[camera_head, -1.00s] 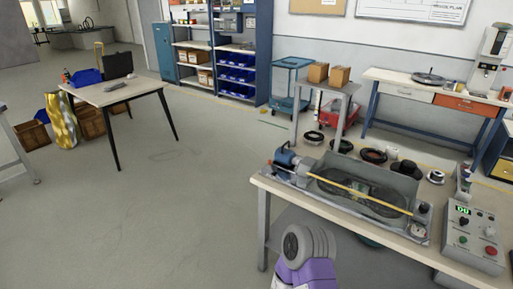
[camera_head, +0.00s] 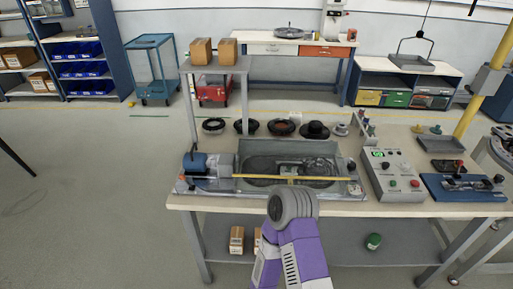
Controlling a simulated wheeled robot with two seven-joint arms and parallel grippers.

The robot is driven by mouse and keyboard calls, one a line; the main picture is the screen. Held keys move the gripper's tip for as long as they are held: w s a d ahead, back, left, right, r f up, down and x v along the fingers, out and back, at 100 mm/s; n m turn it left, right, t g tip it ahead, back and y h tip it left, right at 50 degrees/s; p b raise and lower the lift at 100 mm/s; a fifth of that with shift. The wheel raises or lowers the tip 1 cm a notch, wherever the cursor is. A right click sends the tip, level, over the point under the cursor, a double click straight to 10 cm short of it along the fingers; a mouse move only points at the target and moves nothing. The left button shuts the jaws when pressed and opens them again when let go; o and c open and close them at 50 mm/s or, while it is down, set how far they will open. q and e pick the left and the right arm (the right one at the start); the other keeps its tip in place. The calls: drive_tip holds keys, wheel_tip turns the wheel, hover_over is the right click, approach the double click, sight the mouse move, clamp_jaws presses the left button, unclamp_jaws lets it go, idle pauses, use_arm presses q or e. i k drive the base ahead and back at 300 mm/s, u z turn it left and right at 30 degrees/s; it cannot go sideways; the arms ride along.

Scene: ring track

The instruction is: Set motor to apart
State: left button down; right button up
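A blue motor (camera_head: 195,163) sits at the left end of a grey tray (camera_head: 335,150) on the workbench. A grey cylindrical part stands just right of the motor, and a thin yellow bar (camera_head: 262,178) runs from there along the tray's front. Dark oval ring shapes lie inside the tray. A grey control box (camera_head: 391,176) with a lit green display, a red button and several knobs stands right of the tray. A purple and grey part of my arm rises in front of the bench and overlaps the tray's front edge. No gripper fingers show in this view.
Several dark round parts (camera_head: 280,127) stand in a row behind the tray. A small raised shelf (camera_head: 214,66) with two cardboard boxes is at the back left. A blue fixture (camera_head: 461,187) lies right of the control box. Floor left of the bench is clear.

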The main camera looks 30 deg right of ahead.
sight(195, 164)
drive_tip(key=z, duration=0.55)
drive_tip(key=i, duration=0.45)
drive_tip(key=z, duration=0.45)
